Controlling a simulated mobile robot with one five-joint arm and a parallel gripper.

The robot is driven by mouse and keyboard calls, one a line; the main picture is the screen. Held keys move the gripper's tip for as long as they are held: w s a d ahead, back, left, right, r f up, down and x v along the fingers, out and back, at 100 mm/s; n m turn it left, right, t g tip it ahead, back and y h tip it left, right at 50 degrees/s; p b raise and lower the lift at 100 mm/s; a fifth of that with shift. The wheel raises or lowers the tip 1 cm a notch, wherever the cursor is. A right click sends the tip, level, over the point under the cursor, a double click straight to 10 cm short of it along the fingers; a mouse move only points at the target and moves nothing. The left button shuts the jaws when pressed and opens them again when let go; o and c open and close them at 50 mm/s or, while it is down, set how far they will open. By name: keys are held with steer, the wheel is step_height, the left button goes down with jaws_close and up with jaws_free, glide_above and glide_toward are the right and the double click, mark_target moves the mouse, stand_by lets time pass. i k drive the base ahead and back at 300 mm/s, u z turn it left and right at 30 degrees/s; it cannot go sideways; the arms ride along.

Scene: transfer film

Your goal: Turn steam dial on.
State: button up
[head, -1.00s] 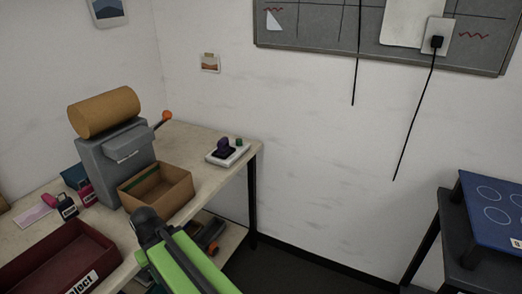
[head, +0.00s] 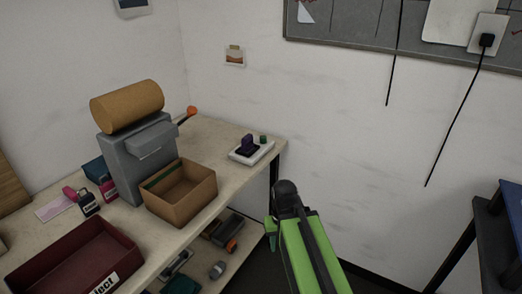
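A small white panel (head: 252,152) lies on the far right corner of the workbench top. A dark purple knob (head: 247,144) and a small green knob (head: 263,140) stand on it. I cannot tell for certain whether either is the steam dial, or how it is set. My green and black arm reaches in from the lower right, in front of the bench and apart from the panel.
A grey machine (head: 125,165) with a tan roll (head: 128,106) and an orange-tipped lever (head: 192,111) stands left of the panel. An open cardboard box (head: 180,207) and a dark red tray (head: 55,277) are nearer. A dark stand (head: 492,235) is at right.

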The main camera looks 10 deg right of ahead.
mark_target(263, 139)
steer(key=z, duration=0.05)
steer(key=k, duration=0.9)
steer(key=u, duration=0.15)
steer(key=i, duration=1.95)
steer(key=z, duration=0.25)
